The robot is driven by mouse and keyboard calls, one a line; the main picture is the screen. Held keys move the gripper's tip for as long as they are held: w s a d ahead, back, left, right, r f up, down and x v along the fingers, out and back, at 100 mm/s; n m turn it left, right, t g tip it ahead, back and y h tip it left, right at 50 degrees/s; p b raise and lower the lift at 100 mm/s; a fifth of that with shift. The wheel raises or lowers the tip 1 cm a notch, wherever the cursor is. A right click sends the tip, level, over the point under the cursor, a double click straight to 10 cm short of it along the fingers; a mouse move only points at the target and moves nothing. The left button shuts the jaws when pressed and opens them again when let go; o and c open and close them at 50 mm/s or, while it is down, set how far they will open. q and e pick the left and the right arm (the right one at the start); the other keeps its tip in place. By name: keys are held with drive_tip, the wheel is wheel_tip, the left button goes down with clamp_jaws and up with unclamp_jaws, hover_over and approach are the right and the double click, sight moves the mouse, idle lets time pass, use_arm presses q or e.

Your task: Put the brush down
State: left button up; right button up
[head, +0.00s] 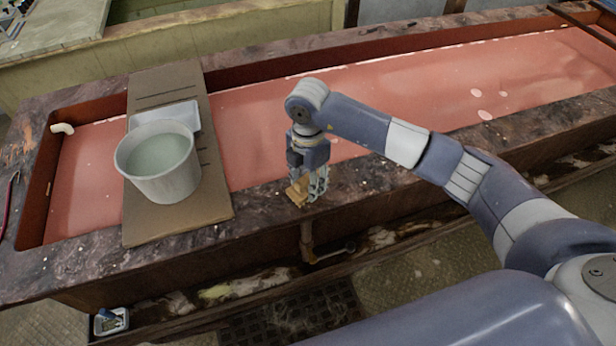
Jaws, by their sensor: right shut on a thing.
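My right gripper (309,190) is shut on the brush (297,193), seen as a small tan, wooden-looking piece at the fingertips. The fingers hide part of it. The gripper points down at the near rim of the long stone trough (262,201). I cannot tell whether the brush touches the rim. My left gripper is not in view.
A brown board (215,205) lies across the trough at the left, bearing a white bucket (170,185) and a pale tray (185,113). A brownish pipe fitting (308,245) is below the near rim. A small white container (111,322) is at lower left.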

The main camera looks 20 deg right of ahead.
drive_tip(key=shift+f, duration=0.1)
drive_tip(key=shift+f, duration=0.15)
drive_tip(key=o, duration=0.9)
drive_tip(key=shift+o, duration=0.2)
drive_tip(key=shift+r, duration=0.6)
wheel_tip(320, 180, up, 10)
drive_tip(key=b, duration=0.3)
drive_tip(key=shift+r+b, duration=0.3)
drive_tip(key=shift+r, duration=0.4)
